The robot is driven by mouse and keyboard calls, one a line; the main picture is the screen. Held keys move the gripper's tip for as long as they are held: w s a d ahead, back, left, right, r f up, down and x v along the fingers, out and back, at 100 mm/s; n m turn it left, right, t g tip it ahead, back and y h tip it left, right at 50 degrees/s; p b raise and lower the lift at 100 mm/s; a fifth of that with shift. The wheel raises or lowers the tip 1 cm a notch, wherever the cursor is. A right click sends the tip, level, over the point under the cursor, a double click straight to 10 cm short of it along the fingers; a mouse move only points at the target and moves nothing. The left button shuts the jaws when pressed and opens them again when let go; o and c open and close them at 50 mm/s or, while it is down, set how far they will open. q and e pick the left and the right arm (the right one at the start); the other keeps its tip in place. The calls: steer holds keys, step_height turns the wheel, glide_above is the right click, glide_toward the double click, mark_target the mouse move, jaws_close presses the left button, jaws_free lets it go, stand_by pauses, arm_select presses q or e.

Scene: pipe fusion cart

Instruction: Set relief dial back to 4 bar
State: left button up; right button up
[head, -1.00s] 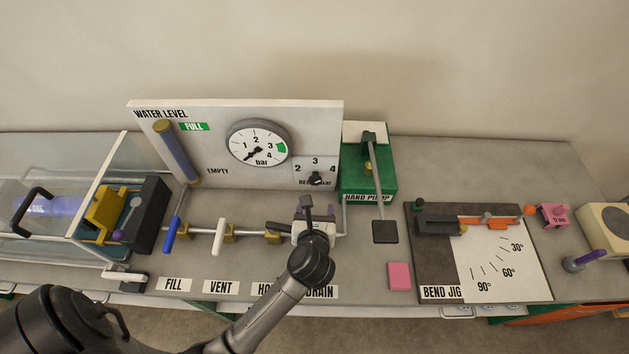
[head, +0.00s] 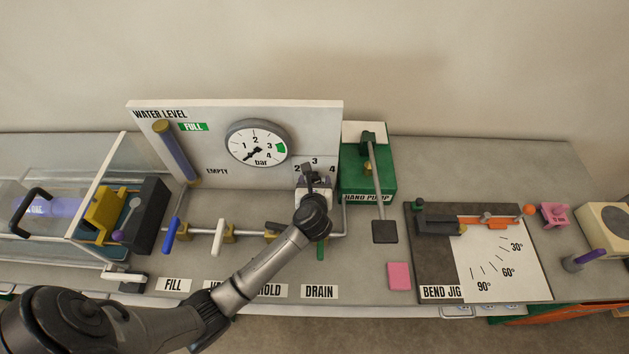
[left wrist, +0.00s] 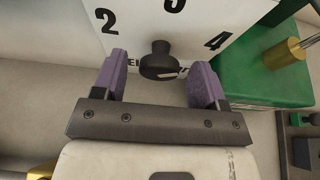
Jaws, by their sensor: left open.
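The relief dial is a black round knob (left wrist: 160,62) on the white panel (head: 225,112), with the numbers 2, 3 and 4 around it. In the left wrist view it shows a pale mark on its lower side; I cannot tell which number it points at. In the head view my gripper hides the knob. My left gripper (head: 315,178) is right in front of the panel, below the 3. In the left wrist view its purple fingers (left wrist: 160,66) are open, one on each side of the knob, with gaps on both sides. My right gripper is not in view.
The pressure gauge (head: 258,142) is on the panel to the left, its needle pointing lower left. The green hand pump (head: 358,188) stands close on the right. Valve handles, among them blue (head: 171,235) and white (head: 219,236), stand in front of the panel.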

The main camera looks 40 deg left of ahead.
arm_select(q)
steer(key=shift+w+a+f, duration=0.15)
steer(key=shift+w+a, duration=0.05)
steer(key=shift+w, duration=0.1)
steer(key=shift+c, duration=0.4)
steer(key=c, duration=0.8)
steer(key=shift+r+p, duration=0.2)
steer(key=shift+p, duration=0.35)
steer(key=shift+m+y+p, duration=0.3)
steer(key=shift+m+y, duration=0.1)
steer(key=shift+f, duration=0.15)
steer(key=o, duration=0.9)
